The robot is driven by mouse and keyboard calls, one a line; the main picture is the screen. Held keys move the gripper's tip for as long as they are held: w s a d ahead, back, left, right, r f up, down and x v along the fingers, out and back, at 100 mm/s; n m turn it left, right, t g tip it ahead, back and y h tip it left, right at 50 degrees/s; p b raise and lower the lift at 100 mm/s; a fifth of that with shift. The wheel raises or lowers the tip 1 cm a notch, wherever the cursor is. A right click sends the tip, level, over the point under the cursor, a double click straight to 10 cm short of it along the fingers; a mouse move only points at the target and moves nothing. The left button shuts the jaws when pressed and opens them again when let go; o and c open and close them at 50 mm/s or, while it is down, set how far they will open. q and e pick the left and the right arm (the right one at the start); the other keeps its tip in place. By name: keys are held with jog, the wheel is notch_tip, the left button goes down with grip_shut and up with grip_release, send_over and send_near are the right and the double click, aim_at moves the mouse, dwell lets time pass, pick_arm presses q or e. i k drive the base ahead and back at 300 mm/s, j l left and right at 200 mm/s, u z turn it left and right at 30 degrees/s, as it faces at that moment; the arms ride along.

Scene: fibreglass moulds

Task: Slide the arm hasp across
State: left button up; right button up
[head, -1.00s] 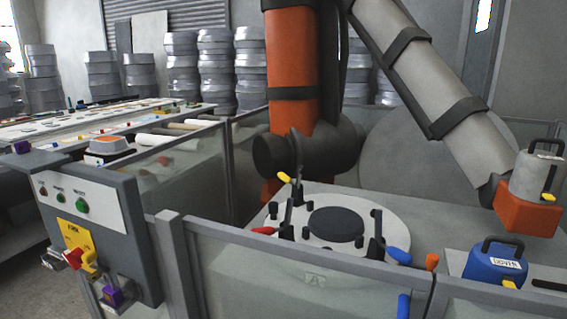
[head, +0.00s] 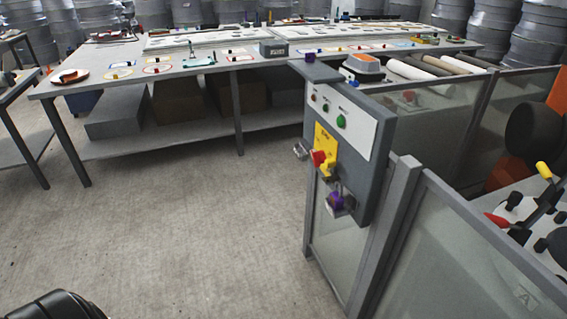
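The grey control box (head: 345,150) stands upright on the fence post, right of the middle. On its front is a yellow plate (head: 325,138) with a red rotary switch (head: 319,158). A small yellow arm-like piece (head: 327,171) sits at the switch; it looks like the hasp, but its exact position is too small to tell. A metal fitting (head: 300,150) sticks out at the box's left edge. A purple padlock-like piece (head: 335,202) hangs below the switch. A black rounded part, apparently of my own arm, shows at the bottom left. No gripper fingers show.
Glass-panelled fence (head: 455,240) runs from the box to the lower right. A long workbench (head: 225,62) with boards and tools stands behind. A round fixture with clamps is at the right edge. The concrete floor (head: 190,230) before the box is clear.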

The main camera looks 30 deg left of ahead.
aim_at(331, 163)
jog(key=u, duration=0.7)
jog(key=z, duration=0.25)
jog(key=i+j+z, duration=0.15)
jog(key=j+z, duration=0.15)
jog(key=i+j+z, duration=0.1)
jog(key=j+z, duration=0.5)
jog(key=i+j+z, duration=0.15)
jog(key=j, duration=1.3)
jog(key=j+z, duration=0.15)
jog(key=j, duration=1.35)
